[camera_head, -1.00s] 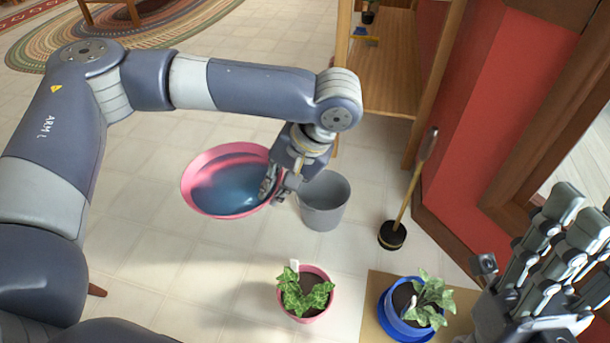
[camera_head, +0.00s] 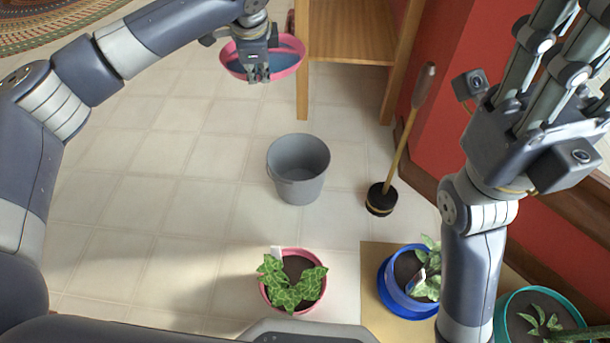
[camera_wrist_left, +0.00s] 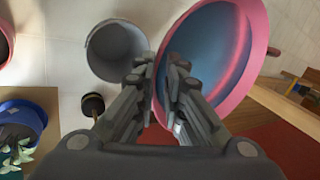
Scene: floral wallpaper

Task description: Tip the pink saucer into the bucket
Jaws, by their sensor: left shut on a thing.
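The pink saucer (camera_head: 291,67) is at the top of the head view with dark blue water in it. My left gripper (camera_head: 258,76) is shut on its near rim. In the left wrist view, the saucer's rim (camera_wrist_left: 259,52) runs between the fingers (camera_wrist_left: 160,88). The grey bucket (camera_head: 298,172) stands upright on the floor, nearer to me than the saucer and a little to the right. It also shows in the left wrist view (camera_wrist_left: 116,50), apart from the saucer. My right gripper (camera_head: 530,55) is raised at the right, with fingers spread and empty.
A plunger (camera_head: 382,198) stands right of the bucket. A wooden shelf (camera_head: 350,35) is behind it. Plants in a pink pot (camera_head: 313,292), a blue pot (camera_head: 398,300) and a teal pot (camera_head: 510,312) are in front. Floor left of the bucket is clear.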

